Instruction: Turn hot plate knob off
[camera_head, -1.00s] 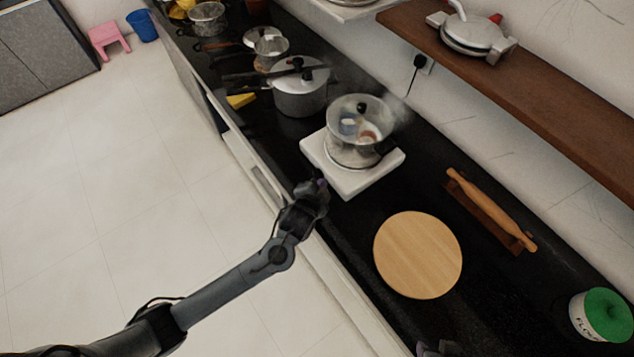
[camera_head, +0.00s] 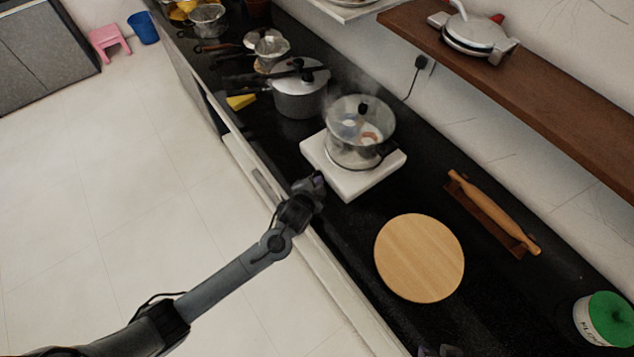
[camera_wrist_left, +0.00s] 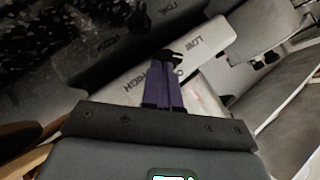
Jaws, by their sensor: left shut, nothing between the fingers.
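The white hot plate (camera_head: 345,182) stands on the black counter with a steaming, glass-lidded pot (camera_head: 360,133) on it. My left gripper (camera_head: 318,181) is close to the hot plate's front side. In the left wrist view its purple fingers (camera_wrist_left: 172,72) are shut and empty. Their tips are at a small black knob (camera_wrist_left: 172,54) on the white panel, between the LOW and HIGH marks. The fingers partly hide the knob, and I cannot tell if they touch it. Dark purple tips of what looks like my right gripper (camera_head: 436,351) show at the bottom edge of the head view.
A pressure cooker (camera_head: 300,92) and a yellow sponge (camera_head: 241,101) lie beyond the hot plate. A round wooden board (camera_head: 420,258), a rolling pin (camera_head: 495,212) and a green-lidded flour tin (camera_head: 603,318) are on the nearer counter. A wooden shelf (camera_head: 540,90) overhangs the wall side.

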